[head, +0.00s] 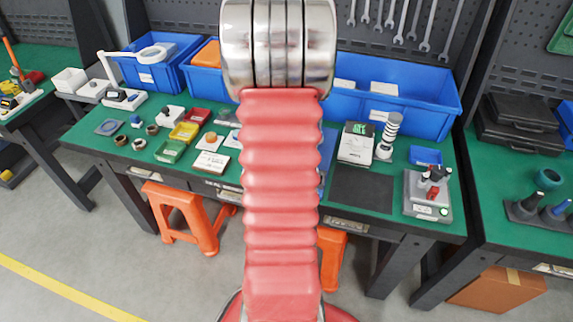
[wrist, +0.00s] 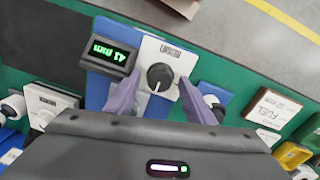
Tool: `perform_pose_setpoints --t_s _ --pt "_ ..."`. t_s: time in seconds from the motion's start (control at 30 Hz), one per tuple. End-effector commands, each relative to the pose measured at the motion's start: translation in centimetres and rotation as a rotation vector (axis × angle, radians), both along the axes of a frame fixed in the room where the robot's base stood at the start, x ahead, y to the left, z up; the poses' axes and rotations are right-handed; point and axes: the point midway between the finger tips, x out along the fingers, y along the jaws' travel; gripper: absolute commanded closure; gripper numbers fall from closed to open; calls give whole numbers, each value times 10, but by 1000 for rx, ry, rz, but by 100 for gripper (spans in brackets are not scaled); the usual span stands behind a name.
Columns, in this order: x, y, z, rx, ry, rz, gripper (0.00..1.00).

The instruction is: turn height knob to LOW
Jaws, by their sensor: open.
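The height knob (wrist: 160,76) is a round dark dial on a white panel (wrist: 177,58) with small dark print above it. A light mark shows on the dial, but I cannot read its setting. A black display (wrist: 108,54) with green digits, upside down in the wrist view, stands to its left on a blue base (wrist: 97,91). My gripper (wrist: 160,79) is open, with one purple finger on each side of the knob; I cannot tell whether they touch it. In the head view my red arm hides the knob and gripper.
A green worktop (head: 88,133) carries the parts. Blue bins (head: 424,100) line its back. A black mat (head: 362,190), a device with a green display (head: 357,143) and a grey box with red and black knobs (head: 427,196) stand at right. Small coloured trays (head: 184,132) are at left.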

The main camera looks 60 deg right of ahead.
Motion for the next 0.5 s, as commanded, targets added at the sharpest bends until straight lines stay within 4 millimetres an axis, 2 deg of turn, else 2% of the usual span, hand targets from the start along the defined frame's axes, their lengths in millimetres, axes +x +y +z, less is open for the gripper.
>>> perform_pose_setpoints --t_s 0.27,0.5 --pt "0 0 4 -1 0 -1 51" --pt "2 0 32 -3 -2 -1 51"
